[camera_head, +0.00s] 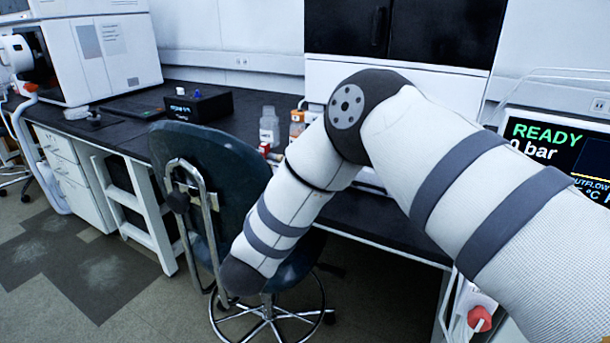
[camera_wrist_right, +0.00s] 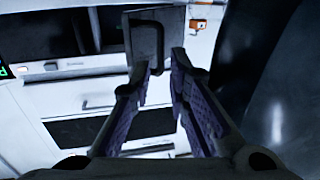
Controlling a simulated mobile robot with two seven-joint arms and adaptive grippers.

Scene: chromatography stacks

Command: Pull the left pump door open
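In the right wrist view a dark grey door-like panel (camera_wrist_right: 145,42) with a black loop handle (camera_wrist_right: 161,40) stands just beyond my right gripper (camera_wrist_right: 160,64). The gripper's two fingers are apart, with the lower end of the handle seen between or just behind their tips. I cannot tell whether they touch it. I cannot tell for sure whether this panel is the left pump door. In the head view black door fronts (camera_head: 440,28) are at the top, with a dark handle near their left part. My right arm bends across the middle and its gripper is hidden. My left gripper is not in view.
A blue chair (camera_head: 215,165) stands before the dark bench (camera_head: 130,130). A clear bottle (camera_head: 268,128) and small items are on the bench. A READY display (camera_head: 560,145) is at the right. White fronts (camera_wrist_right: 50,95) fill the left of the wrist view.

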